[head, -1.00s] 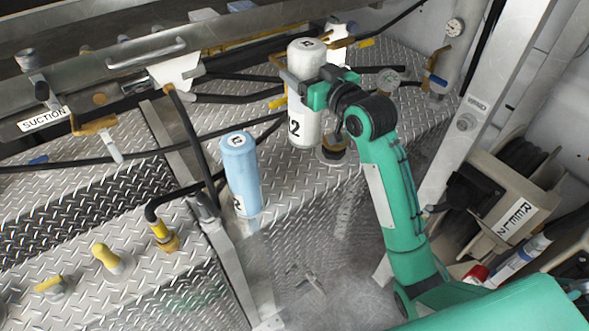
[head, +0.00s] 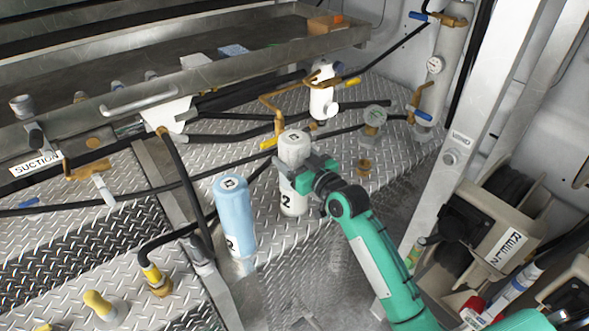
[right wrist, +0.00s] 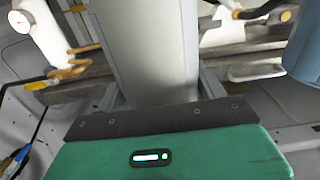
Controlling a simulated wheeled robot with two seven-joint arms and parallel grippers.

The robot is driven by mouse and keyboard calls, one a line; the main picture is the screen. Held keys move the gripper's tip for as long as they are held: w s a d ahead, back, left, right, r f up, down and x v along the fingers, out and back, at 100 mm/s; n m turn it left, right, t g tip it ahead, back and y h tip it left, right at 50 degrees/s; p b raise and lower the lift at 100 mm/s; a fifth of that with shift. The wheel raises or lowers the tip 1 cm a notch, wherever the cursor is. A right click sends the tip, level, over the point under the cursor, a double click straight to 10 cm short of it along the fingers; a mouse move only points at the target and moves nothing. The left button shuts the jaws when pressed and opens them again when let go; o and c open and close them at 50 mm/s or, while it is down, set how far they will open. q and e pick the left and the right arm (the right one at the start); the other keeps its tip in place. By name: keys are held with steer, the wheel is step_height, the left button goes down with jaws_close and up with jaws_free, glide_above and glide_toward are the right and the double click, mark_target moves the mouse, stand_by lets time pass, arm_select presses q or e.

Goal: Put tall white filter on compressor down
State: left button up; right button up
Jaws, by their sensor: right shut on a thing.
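The tall white filter (head: 292,200), with a dark "2" on its side, is upright beside the blue filter. I cannot tell whether its base touches the diamond plate (head: 330,145). My right gripper (head: 297,173) is shut around its upper half from the right. In the right wrist view, the white filter (right wrist: 152,50) fills the middle between the fingers, and its ends are out of view. My left gripper is not in view.
The blue filter (head: 235,215) stands close to the left of the white one. Black hoses cross behind. Reel 2 (head: 497,235) is at right.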

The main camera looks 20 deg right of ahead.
steer(key=shift+f, duration=2.15)
steer(key=o, duration=1.7)
steer(key=shift+f, duration=0.15)
steer(key=shift+c, duration=0.2)
steer(key=b+v, duration=0.2)
steer(key=v, duration=1)
